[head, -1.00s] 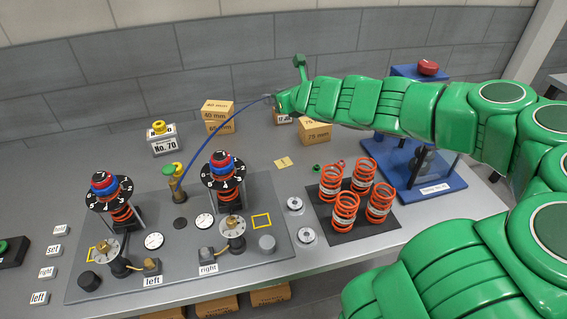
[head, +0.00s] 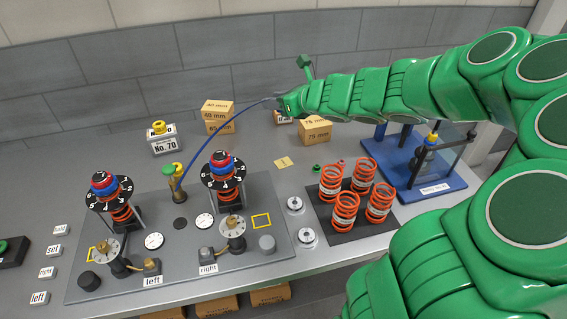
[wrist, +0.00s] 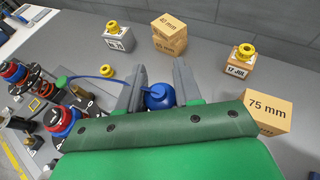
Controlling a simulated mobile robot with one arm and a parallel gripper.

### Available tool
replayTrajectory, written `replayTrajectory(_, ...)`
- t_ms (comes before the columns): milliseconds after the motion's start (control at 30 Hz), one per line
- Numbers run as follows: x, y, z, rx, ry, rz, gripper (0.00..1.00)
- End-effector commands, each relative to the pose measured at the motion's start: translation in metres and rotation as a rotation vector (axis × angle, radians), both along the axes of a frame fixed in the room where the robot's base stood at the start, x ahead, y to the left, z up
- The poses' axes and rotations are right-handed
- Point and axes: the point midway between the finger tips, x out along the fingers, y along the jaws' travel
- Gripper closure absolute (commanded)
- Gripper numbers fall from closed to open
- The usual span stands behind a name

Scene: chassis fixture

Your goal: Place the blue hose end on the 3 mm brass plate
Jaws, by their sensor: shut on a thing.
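In the wrist view my gripper (wrist: 158,84) is shut on the round blue hose end (wrist: 158,97), which sits between the grey fingers, raised above the table. A small flat brass-coloured plate (head: 285,162) lies on the table in front of my gripper and a little right of it. I take it for the 3 mm brass plate; its marking is too small to read. I cannot make it out in the wrist view.
Orange springs stand on a dark mat (head: 337,228) at right. A 75 mm block (head: 315,130) and a stack of blocks (head: 217,117) stand at the back. The grey fixture board (head: 185,262) with dials is at front left. A blue stand (head: 437,185) is at far right.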

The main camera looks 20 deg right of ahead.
Motion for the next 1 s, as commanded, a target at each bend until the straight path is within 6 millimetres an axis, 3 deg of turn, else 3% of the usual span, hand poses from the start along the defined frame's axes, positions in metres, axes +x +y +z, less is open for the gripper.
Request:
replayTrajectory(467, -0.025, 0.001, 0.012, -0.004, 0.002, 0.207, 0.98)
replayTrajectory(1000, -0.073, 0.002, 0.053, -0.003, 0.001, 0.534, 0.98)
